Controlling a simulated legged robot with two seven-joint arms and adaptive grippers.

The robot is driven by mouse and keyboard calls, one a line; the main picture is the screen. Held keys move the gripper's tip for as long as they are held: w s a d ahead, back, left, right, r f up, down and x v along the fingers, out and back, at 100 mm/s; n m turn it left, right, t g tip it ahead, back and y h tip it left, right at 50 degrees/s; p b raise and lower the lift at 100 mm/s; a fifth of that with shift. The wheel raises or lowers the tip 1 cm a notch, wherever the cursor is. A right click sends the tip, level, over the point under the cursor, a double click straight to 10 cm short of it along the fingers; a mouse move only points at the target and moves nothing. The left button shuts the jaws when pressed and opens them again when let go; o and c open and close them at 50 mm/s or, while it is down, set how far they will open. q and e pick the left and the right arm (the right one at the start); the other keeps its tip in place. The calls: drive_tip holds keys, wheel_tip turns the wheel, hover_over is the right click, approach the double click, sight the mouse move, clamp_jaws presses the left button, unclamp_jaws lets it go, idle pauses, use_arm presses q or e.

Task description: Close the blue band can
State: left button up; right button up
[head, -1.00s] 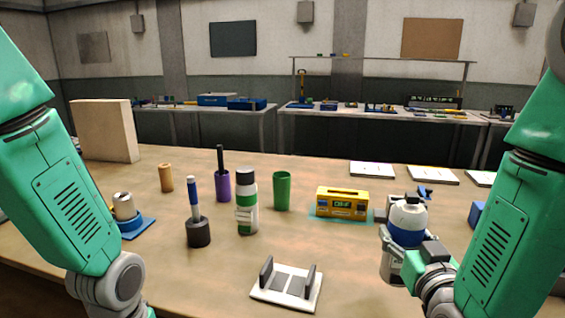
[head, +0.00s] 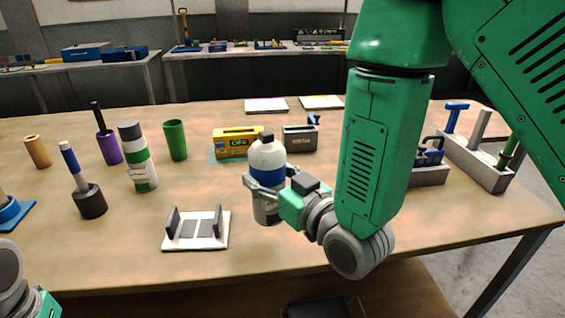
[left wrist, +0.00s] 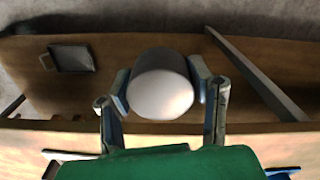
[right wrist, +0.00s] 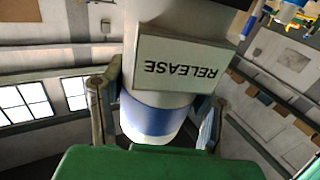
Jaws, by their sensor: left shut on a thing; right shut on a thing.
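The blue band can (head: 266,160) is a white upright cylinder with a blue band and a small dark top. My right gripper (head: 268,184) is shut on it, with a finger on each side. In the right wrist view the can (right wrist: 155,118) shows large, with an upside-down "RELEASE" label (right wrist: 180,66). Whether its base touches the table cannot be told. In the left wrist view my left gripper (left wrist: 162,85) is shut on a short round piece (left wrist: 160,95) with a pale end and darker side. The left fingers are outside the head view.
A white fixture with two dark uprights (head: 196,230) stands left of the can. A yellow box (head: 236,141) and grey box (head: 300,139) are behind it. A green cup (head: 175,140), striped bottle (head: 138,155) and dark holder (head: 90,200) are further left. The front right tabletop is clear.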

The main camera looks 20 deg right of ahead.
drive_tip(key=s+a+n+g+y, duration=0.3)
drive_tip(key=s+a+n+y, duration=0.1)
drive_tip(key=a, duration=0.5)
drive_tip(key=shift+s+a+n+y, duration=0.3)
drive_tip(key=shift+s+a+y, duration=0.15)
drive_tip(key=shift+y, duration=0.75)
use_arm(q)
drive_tip(key=w+d+r+m, duration=0.1)
drive_tip(key=w+d+r, duration=0.3)
drive_tip(key=d+r, duration=0.35)
drive_tip(key=w+d+r+m, duration=0.1)
drive_tip(key=w+d+r, duration=0.3)
drive_tip(key=d+r, duration=0.35)
drive_tip(key=s+d+r, duration=0.1)
drive_tip(key=d+r, duration=1.3)
drive_tip(key=r, duration=0.2)
drive_tip(key=shift+s+d+r+m, duration=0.25)
drive_tip(key=shift+d+r+m, duration=0.05)
drive_tip(key=shift+r+m, duration=0.1)
use_arm(e)
drive_tip(key=shift+d, duration=0.2)
use_arm(q)
drive_tip(key=shift+a, duration=0.1)
use_arm(e)
drive_tip(key=shift+a, duration=0.1)
use_arm(q)
drive_tip(key=shift+f, duration=0.15)
